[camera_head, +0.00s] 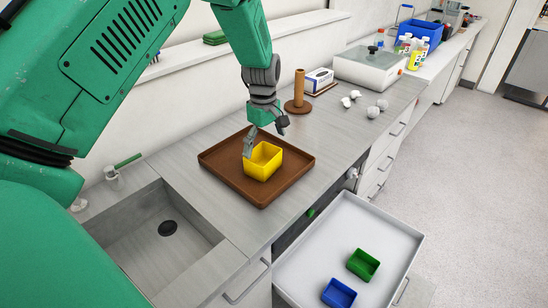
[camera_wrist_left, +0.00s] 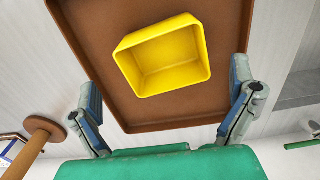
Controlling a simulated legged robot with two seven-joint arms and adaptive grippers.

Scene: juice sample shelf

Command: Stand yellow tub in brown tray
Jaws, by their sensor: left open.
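The yellow tub (camera_head: 263,161) stands upright, its open side up, inside the brown tray (camera_head: 222,172) on the counter. In the left wrist view the yellow tub (camera_wrist_left: 165,57) lies on the floor of the brown tray (camera_wrist_left: 150,117), near its middle. My left gripper (camera_head: 250,145) is above the tray, close by the tub's back left side. In the left wrist view my left gripper (camera_wrist_left: 168,112) is open, its fingers wide apart with the tub beyond them and nothing held. My right gripper is in neither view.
An open drawer (camera_head: 330,225) at the lower right holds a green tub (camera_head: 363,264) and a blue tub (camera_head: 339,293). A sink (camera_head: 130,240) is left of the tray. A brown upright holder (camera_head: 298,95) and a white balance (camera_head: 368,66) stand behind.

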